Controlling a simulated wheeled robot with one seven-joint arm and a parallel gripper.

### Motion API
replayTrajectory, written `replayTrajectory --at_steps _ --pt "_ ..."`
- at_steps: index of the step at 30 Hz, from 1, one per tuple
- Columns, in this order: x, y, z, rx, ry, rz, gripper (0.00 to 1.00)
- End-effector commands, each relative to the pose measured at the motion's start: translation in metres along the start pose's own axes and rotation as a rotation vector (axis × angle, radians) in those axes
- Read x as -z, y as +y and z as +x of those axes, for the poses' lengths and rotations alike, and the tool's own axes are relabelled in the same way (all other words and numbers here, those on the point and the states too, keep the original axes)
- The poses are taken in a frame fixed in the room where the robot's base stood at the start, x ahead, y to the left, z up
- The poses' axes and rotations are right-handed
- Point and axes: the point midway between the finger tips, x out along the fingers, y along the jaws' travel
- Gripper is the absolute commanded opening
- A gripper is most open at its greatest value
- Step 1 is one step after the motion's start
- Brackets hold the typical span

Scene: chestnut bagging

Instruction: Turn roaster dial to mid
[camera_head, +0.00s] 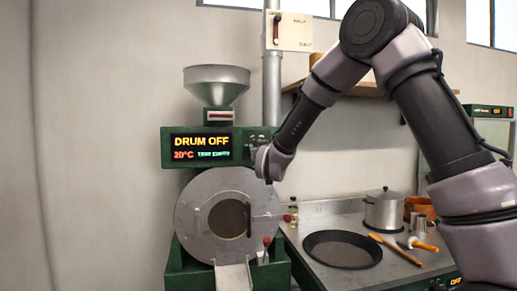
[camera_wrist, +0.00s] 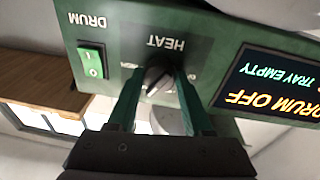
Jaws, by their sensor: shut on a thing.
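The roaster (camera_head: 250,195) is green and grey with a round drum front, in the middle of the head view. Its black heat dial (camera_wrist: 158,76) sits under the upside-down label HEAT in the wrist view. A pale pointer mark shows on the dial; which setting it marks is too small to read. My gripper (camera_wrist: 160,88) has its two green fingers on either side of the dial and is shut on it. In the head view my wrist (camera_head: 272,160) covers the dial. The roaster display (camera_head: 201,147) reads DRUM OFF, 20°C and TRAY EMPTY.
A green drum switch (camera_wrist: 92,62) sits beside the dial on the same panel. A metal hopper (camera_head: 216,85) stands above the roaster. The counter at right holds a black pan (camera_head: 343,250), a lidded pot (camera_head: 384,210) and a wooden spatula (camera_head: 395,248).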

Motion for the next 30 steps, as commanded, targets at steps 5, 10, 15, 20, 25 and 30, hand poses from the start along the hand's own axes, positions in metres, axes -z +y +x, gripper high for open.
replayTrajectory --at_steps 5,10,15,20,25,30 --pt "-0.002 0.000 0.000 -0.001 -0.004 0.000 0.80" --pt "-0.001 0.000 0.000 0.000 -0.002 -0.001 0.80" --pt "-0.001 0.000 -0.003 0.000 -0.001 -0.001 0.80" --pt "0.000 -0.001 -0.022 0.003 -0.002 -0.001 0.80" --pt "0.000 0.000 -0.058 0.002 -0.002 -0.001 0.80" --pt "-0.001 0.000 -0.088 0.002 -0.002 0.000 0.80"
